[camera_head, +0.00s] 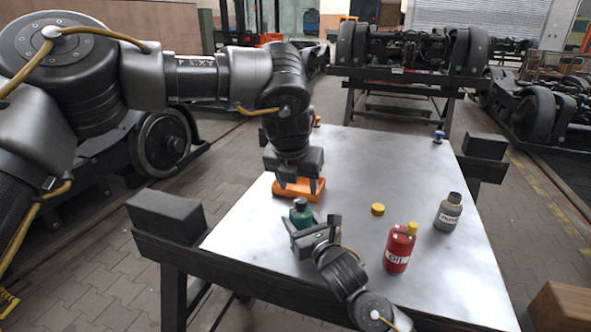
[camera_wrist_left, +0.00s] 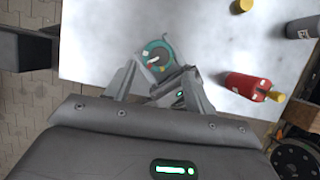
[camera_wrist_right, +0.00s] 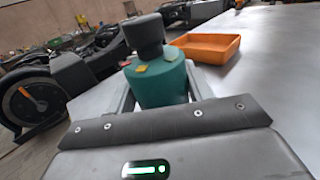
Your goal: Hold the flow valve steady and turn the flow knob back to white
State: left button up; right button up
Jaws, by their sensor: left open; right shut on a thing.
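The flow valve (camera_head: 300,217) is a teal upright body standing near the table's front left, with a dark flow knob (camera_head: 300,203) on top. My right gripper (camera_head: 311,230) is shut around the teal body; the right wrist view shows the valve (camera_wrist_right: 162,88) between its fingers and the knob (camera_wrist_right: 145,36) above. My left gripper (camera_head: 295,184) is open and empty, above and behind the valve. In the left wrist view the knob (camera_wrist_left: 154,57) shows from above, beyond the fingers, with a pale pointer; the colour it points at is unclear.
An orange tray (camera_head: 312,191) lies behind the valve. A red oil bottle (camera_head: 398,250), a grey bottle (camera_head: 448,213) and a yellow cap (camera_head: 378,209) stand to the right on the metal table (camera_head: 390,165). A small blue-topped item (camera_head: 438,136) is at the back right.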

aim_at(301, 200)
pick_arm(q)
jog(key=x, duration=0.5)
jog(key=shift+w+f, duration=0.15)
jog(key=shift+f, duration=0.15)
